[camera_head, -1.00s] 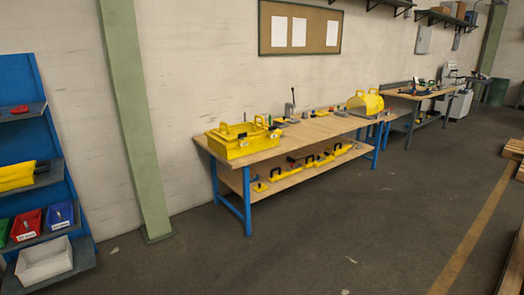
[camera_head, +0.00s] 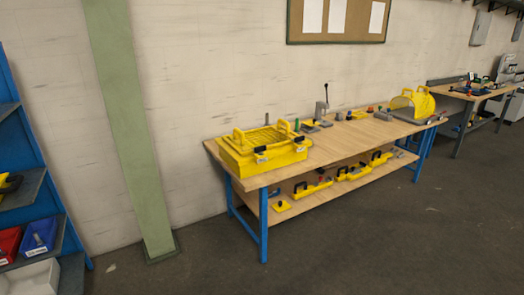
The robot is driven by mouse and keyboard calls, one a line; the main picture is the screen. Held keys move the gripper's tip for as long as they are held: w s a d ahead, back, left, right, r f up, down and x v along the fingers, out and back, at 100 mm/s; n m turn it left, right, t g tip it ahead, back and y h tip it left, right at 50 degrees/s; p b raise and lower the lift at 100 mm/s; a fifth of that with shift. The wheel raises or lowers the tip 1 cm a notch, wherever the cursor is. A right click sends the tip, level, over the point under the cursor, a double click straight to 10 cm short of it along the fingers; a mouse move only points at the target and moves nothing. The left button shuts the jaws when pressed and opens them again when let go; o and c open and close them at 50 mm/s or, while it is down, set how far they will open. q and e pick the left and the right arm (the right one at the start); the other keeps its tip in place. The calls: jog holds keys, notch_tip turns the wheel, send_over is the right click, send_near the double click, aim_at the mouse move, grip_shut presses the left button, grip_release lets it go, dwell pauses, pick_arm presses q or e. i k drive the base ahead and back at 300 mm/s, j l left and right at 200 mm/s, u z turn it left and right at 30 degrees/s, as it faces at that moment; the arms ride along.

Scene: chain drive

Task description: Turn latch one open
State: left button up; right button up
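A yellow box-shaped cover (camera_head: 262,154) with two raised handles sits on the left end of the wooden workbench (camera_head: 355,136). Two small dark latches show on its front side, one near the middle (camera_head: 261,149) and one near the right corner (camera_head: 299,140). White labels sit by them. I cannot read the labels or tell how the latches are turned at this distance. Neither of my grippers is in view.
Blue shelves with red and blue bins (camera_head: 39,235) stand at the left, beside a green pillar (camera_head: 130,130). A yellow arched guard (camera_head: 412,103) stands at the bench's far end. Yellow-handled tools lie on the lower shelf (camera_head: 300,197). The floor (camera_head: 370,245) before the bench is clear.

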aim_at(260, 150)
jog(key=i+j, duration=0.15)
jog(key=i, duration=0.3)
jog(key=i+j, duration=0.15)
jog(key=i, duration=0.3)
jog(key=l+z, duration=0.05)
